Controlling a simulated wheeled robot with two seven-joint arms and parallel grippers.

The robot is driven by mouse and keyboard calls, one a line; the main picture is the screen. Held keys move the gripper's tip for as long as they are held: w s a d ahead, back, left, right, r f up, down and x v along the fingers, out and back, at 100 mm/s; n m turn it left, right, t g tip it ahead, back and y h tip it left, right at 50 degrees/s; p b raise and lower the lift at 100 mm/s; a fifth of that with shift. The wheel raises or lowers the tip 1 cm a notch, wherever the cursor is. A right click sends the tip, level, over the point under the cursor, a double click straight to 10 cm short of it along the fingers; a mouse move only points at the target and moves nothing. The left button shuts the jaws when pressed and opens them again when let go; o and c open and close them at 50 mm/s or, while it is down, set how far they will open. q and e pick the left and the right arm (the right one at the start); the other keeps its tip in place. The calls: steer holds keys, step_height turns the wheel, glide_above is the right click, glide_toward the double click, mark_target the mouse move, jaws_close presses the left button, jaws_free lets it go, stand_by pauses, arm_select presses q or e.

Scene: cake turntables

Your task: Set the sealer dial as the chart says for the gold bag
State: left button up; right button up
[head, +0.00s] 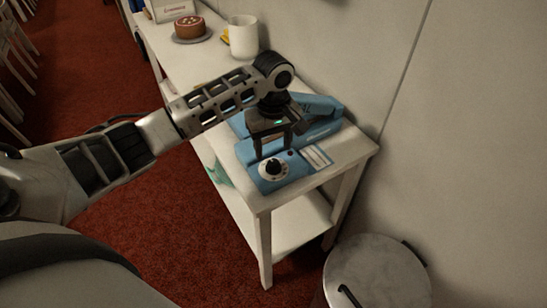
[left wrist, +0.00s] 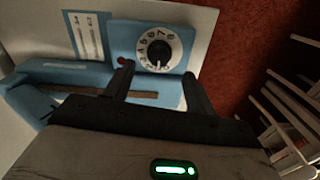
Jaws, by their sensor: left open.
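The blue sealer (head: 310,122) stands on the near end of the white table. Its dial (head: 273,169) has a black knob and a white numbered ring, and it shows clearly in the left wrist view (left wrist: 159,47). The white chart card (head: 316,157) lies beside the dial panel; in the left wrist view (left wrist: 88,36) its print is too small to read surely. My left gripper (head: 273,149) points down, open and empty, just behind the dial. In the left wrist view its fingertips (left wrist: 158,72) sit short of the knob, not around it. I see no gold bag.
A white mug (head: 243,37) and a brown cake on a stand (head: 190,29) are farther back on the table (head: 185,62). A grey lidded bin (head: 375,275) stands at front right. The wall is close on the right. A teal item (head: 219,174) shows under the tabletop.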

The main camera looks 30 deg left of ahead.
mark_target(274, 163)
arm_select(q)
steer(key=shift+f, duration=2.6)
steer(key=c, duration=1)
